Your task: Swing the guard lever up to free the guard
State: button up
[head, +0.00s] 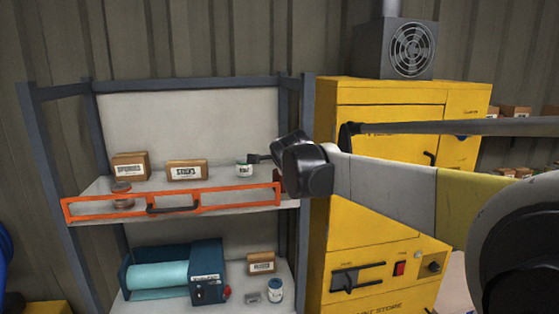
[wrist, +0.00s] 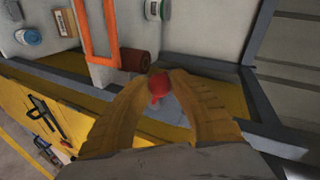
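The orange guard (head: 222,197) is a long frame across the front of the upper shelf, with a dark handle at its middle. The guard lever's red knob (wrist: 158,86) sits between the fingertips of my gripper (wrist: 163,80). The yellowish fingers curve in and appear to touch the knob on both sides. The lever's shaft is mostly hidden. In the head view my dark wrist is at the guard's right end and hides the fingers and the knob.
Cardboard boxes (head: 186,170) and a white jar (head: 243,169) stand on the upper shelf behind the guard. A teal roller machine (head: 174,272) is on the lower shelf. A yellow cabinet (head: 372,272) stands close on the right, behind my arm.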

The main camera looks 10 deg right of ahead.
jog(key=o, duration=0.5)
jog(key=shift+r, duration=0.2)
jog(key=shift+c, duration=0.2)
jog(key=shift+d, duration=0.2)
jog(key=shift+a, duration=0.15)
jog(key=shift+s, duration=0.4)
jog(key=d+v, duration=0.1)
jog(key=v, duration=1)
jog(key=shift+a, duration=0.45)
jog(key=shift+r, duration=0.1)
jog(key=s+d+f+n+g+b, duration=0.1)
jog(key=s+f+n+b, duration=0.4)
jog(key=f, duration=1.6)
jog(key=s+d+f+n+g+y+b, duration=0.1)
jog(key=s+f+n+g+b, duration=0.2)
jog(key=s+f+b, duration=1.2)
jog(key=s+d+f+n+g+b, duration=0.1)
jog(key=s+f+n+b, duration=0.7)
jog(key=f+b, duration=0.9)
jog(key=s+f+g, duration=0.1)
jog(key=s+f, duration=0.2)
jog(key=f, duration=0.7)
jog(key=shift+d+g, duration=0.2)
jog(key=shift+g, duration=0.1)
